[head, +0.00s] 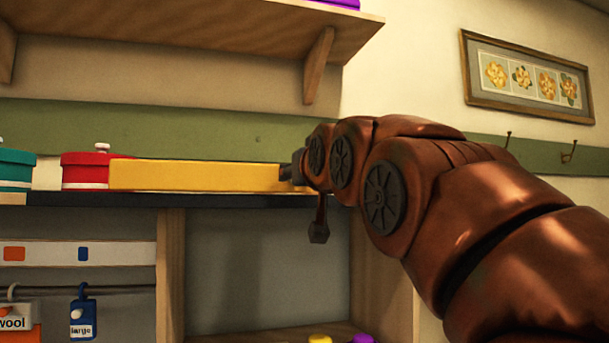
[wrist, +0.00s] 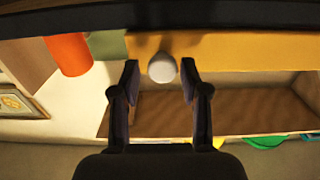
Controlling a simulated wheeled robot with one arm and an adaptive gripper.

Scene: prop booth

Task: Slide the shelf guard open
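The yellow shelf guard (head: 195,176) is a long flat panel along the dark front edge of the counter (head: 95,200). In the wrist view the guard (wrist: 250,52) carries a round pale knob (wrist: 162,67). My gripper (head: 292,172) is at the guard's right end in the head view, where the arm hides the knob. In the wrist view my gripper (wrist: 160,80) is open, one finger on each side of the knob. A small gap shows between the knob and each finger.
A red lidded pot (head: 84,170) and a teal lidded pot (head: 15,170) stand left, the red one partly behind the guard. A wooden shelf (head: 200,25) hangs above. An orange cylinder (wrist: 67,55) shows left of my fingers in the wrist view.

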